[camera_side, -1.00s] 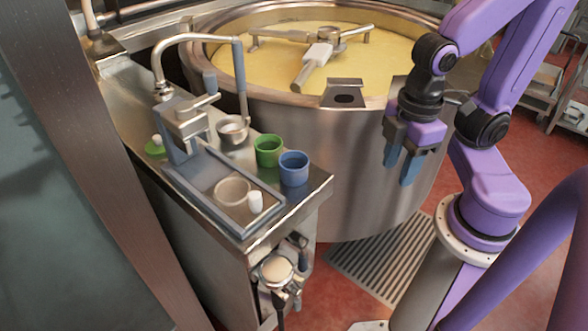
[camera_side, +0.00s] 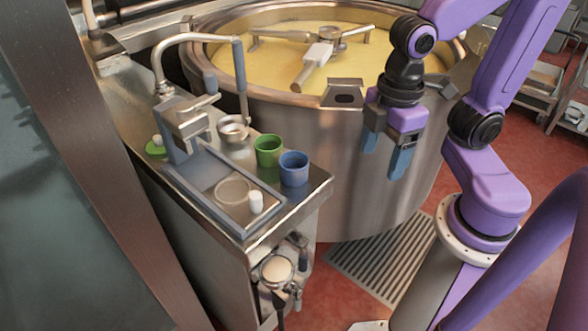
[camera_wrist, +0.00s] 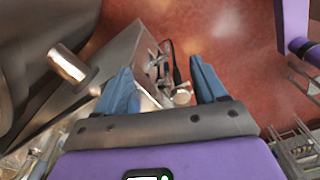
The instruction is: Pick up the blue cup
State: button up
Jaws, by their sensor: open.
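The blue cup (camera_side: 294,169) stands upright on the metal counter, near its right edge, in the side view. A green cup (camera_side: 269,151) stands just behind and left of it. My gripper (camera_side: 384,160) is open and empty, to the right of the blue cup and apart from it, in front of the kettle wall. In the wrist view my two blue fingers (camera_wrist: 164,88) are spread, with the counter's end and floor beyond them. I cannot make out the blue cup in the wrist view.
The large steel kettle (camera_side: 340,185) with yellow contents stands behind the counter (camera_side: 313,187). A lever device (camera_side: 187,125) and a small metal bowl (camera_side: 233,128) are left of the cups. A small white object (camera_side: 256,202) stands at the counter's front. A floor grate (camera_side: 385,262) lies below.

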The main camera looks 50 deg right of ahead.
aim_at(294, 155)
jog(key=w+a+r+n, duration=0.2)
jog(key=w+a+r, duration=0.2)
jog(key=w+r, duration=0.3)
jog(key=w+a+r+n, duration=0.2)
jog(key=w+a+r, duration=0.2)
jog(key=w+r, duration=0.2)
jog(key=f, duration=1.7)
jog(key=shift+w+d, duration=0.2)
jog(key=shift+w, duration=0.15)
jog(key=shift+r, duration=0.1)
jog(key=c, duration=0.8)
